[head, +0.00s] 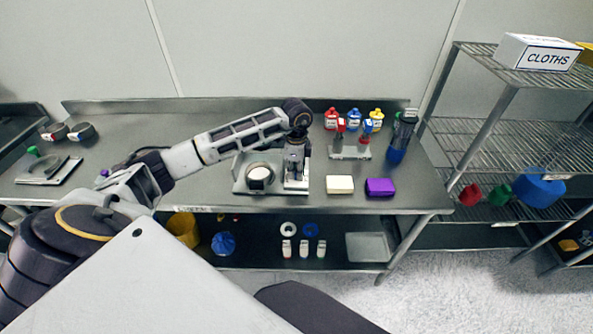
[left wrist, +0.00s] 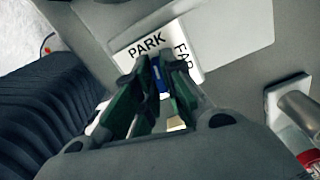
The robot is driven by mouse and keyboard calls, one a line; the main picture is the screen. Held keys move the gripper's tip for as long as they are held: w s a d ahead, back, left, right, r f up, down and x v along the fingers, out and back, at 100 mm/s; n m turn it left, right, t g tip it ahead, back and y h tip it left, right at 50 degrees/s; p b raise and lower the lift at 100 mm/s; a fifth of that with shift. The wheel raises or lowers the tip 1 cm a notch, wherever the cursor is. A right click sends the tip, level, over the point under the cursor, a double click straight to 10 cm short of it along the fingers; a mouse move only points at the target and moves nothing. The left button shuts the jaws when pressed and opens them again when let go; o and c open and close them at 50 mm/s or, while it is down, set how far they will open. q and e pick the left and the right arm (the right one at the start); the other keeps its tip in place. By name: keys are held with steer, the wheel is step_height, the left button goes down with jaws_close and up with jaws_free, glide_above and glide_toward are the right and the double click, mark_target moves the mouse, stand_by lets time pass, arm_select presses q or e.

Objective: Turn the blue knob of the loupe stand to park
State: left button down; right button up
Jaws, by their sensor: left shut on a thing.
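My left gripper (head: 296,166) reaches down over the loupe stand (head: 293,187) near the middle of the bench. In the left wrist view my left gripper (left wrist: 160,82) is shut on the blue knob (left wrist: 157,77), a narrow blue piece between its two green-edged fingers. A white label (left wrist: 190,72) lies just beyond the fingertips, with PARK at its upper left and FAR to the right. The fingers hide most of the knob and the lower label, so which word the knob points to cannot be told. My right gripper is not in view.
A round sieve-like ring (head: 260,176) stands close to the left of my gripper. A small rack (head: 350,154) with red- and blue-topped items stands to the right. A cream block (head: 340,184) and a purple block (head: 380,186) lie near the front edge.

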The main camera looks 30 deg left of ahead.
arm_select(q)
steer(key=shift+w+r+n, duration=0.1)
steer(key=shift+r+n, duration=0.05)
steer(key=shift+n, duration=0.95)
steer(key=c, duration=1.5)
jaws_free()
steer(key=shift+r, duration=5.9)
